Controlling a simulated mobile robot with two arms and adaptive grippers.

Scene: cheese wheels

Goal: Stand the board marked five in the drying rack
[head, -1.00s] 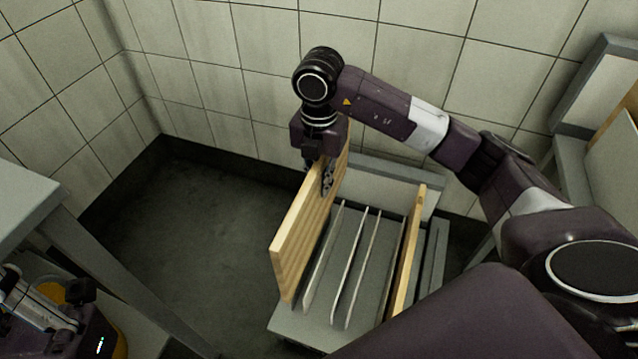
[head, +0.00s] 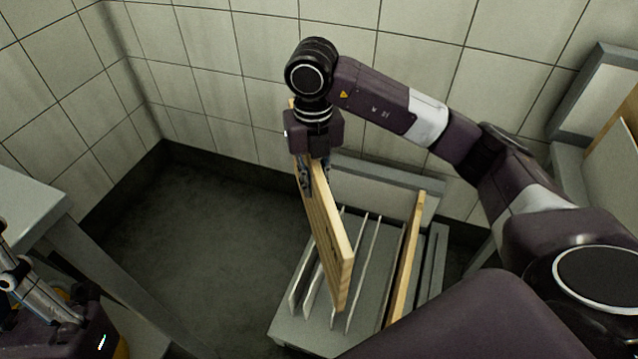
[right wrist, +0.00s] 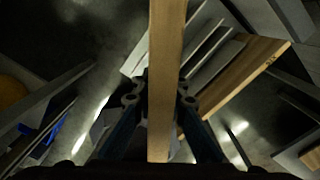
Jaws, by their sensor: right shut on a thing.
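My right gripper (head: 313,185) is shut on a light wooden board (head: 328,235), gripping its upper edge. In the right wrist view the board (right wrist: 165,75) runs edge-on between the two fingers (right wrist: 158,104). The board is upright and its near end hangs over the left part of the grey drying rack (head: 287,327), covering some dividers. Whether it touches them I cannot tell. I cannot read a number on it. Another wooden board (head: 408,262) stands in the rack's right part. My left gripper (head: 35,285) is partly in view at the lower left, its jaws unclear.
Thin upright dividers (head: 364,265) stand in the rack, with open gaps between them. A grey panel (head: 375,190) rises behind it. A grey table (head: 30,205) is at the left. Tiled walls close in the back. The floor left of the rack is bare.

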